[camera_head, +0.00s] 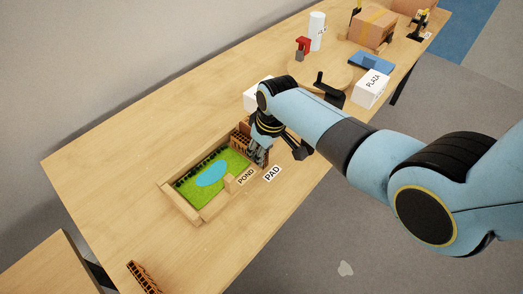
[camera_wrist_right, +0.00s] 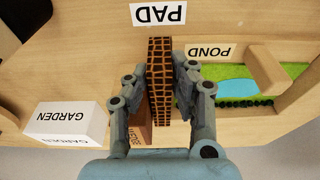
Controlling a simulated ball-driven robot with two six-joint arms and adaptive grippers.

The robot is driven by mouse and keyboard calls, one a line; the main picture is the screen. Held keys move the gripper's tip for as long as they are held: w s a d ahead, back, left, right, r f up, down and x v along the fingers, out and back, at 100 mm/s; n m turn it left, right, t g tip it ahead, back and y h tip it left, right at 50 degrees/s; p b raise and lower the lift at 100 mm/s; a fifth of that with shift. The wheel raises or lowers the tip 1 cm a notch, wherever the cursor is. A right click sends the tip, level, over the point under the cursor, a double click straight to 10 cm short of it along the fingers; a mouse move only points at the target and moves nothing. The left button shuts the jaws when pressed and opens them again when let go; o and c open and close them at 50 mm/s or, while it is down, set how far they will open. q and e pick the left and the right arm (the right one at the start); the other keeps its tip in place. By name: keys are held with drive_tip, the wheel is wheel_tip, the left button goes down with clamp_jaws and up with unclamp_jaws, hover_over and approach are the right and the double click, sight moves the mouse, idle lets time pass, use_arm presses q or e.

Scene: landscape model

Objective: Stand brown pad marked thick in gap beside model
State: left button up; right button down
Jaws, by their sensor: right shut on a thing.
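The landscape model (camera_head: 202,206) is a light wooden tray with a green field and a blue pond; part of it shows at the right of the right wrist view (camera_wrist_right: 265,70). My right gripper (camera_wrist_right: 159,95) is shut on a brown brick-patterned pad (camera_wrist_right: 159,60), held edge-up between its fingers. In the head view the gripper (camera_head: 260,155) is at the model's right end, by the POND and PAD labels. I cannot tell whether the pad touches the table or is in the gap. Any thickness marking is not readable. My left gripper is not in view.
A brown patterned piece (camera_head: 143,277) lies at the table's front left. A white GARDEN box (camera_wrist_right: 65,122) is beside the gripper. Farther right are a round wooden board (camera_head: 310,72), a PLAZA box (camera_head: 371,88), a blue item (camera_head: 372,63) and a carton (camera_head: 372,28).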

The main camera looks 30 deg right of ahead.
drive_tip(key=shift+f, duration=0.1)
drive_tip(key=c, duration=1)
unclamp_jaws()
drive_tip(key=shift+c, duration=0.2)
drive_tip(key=p+v, duration=0.5)
drive_tip(key=shift+p, duration=0.4)
drive_tip(key=shift+p+v, duration=0.7)
drive_tip(key=shift+v, duration=0.35)
